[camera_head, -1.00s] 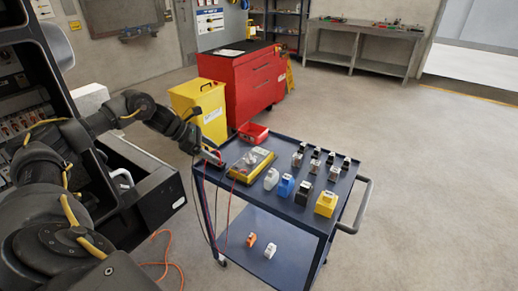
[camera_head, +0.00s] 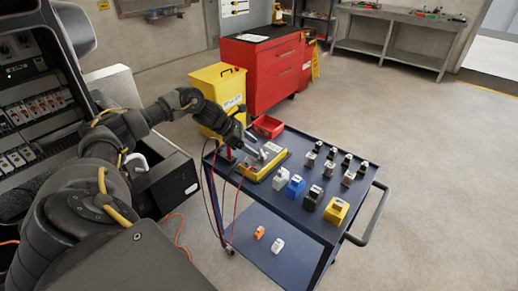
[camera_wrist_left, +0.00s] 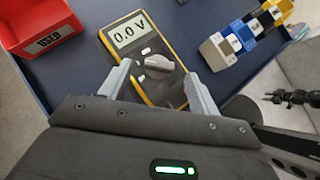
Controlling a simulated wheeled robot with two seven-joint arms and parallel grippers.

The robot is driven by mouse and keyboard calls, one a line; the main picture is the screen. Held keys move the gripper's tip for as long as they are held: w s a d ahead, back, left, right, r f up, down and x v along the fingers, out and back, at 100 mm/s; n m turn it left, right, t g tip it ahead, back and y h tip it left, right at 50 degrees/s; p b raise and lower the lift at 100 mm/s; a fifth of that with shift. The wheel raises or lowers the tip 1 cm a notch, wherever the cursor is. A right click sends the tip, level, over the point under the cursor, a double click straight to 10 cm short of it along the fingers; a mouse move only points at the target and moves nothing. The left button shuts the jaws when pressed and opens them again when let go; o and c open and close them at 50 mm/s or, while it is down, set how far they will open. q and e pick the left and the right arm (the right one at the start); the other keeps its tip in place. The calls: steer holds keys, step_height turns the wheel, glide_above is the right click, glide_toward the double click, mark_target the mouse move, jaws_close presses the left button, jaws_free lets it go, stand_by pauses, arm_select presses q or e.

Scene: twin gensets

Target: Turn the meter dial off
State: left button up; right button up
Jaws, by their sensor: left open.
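The yellow and dark grey meter (camera_head: 259,167) lies on the blue cart's top. In the left wrist view the meter (camera_wrist_left: 128,56) has a display reading 0.0 V and a grey dial (camera_wrist_left: 146,65) below it. My left gripper (camera_head: 258,147) is open over the meter. In the left wrist view its two fingers (camera_wrist_left: 158,82) reach in on either side of the meter's lower half, near the dial, and seem apart from it. Red and black leads (camera_head: 222,195) hang from the cart's left edge. My right gripper is not in view.
The cart (camera_head: 300,219) also holds several grey and black blocks, a blue block (camera_head: 295,186), a yellow block (camera_head: 336,211) and a red bin (camera_head: 268,126), marked USED. An open cabinet (camera_head: 30,95) stands at left. A red tool chest (camera_head: 275,70) stands behind.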

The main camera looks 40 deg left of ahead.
mark_target(261, 153)
arm_select(q)
steer(key=x, duration=0.3)
steer(key=shift+f+p, duration=0.1)
steer(key=shift+p, duration=0.2)
steer(key=shift+w+d+f, duration=0.15)
steer(key=shift+f, duration=0.15)
steer(key=shift+c, duration=0.3)
steer(key=c, duration=0.9)
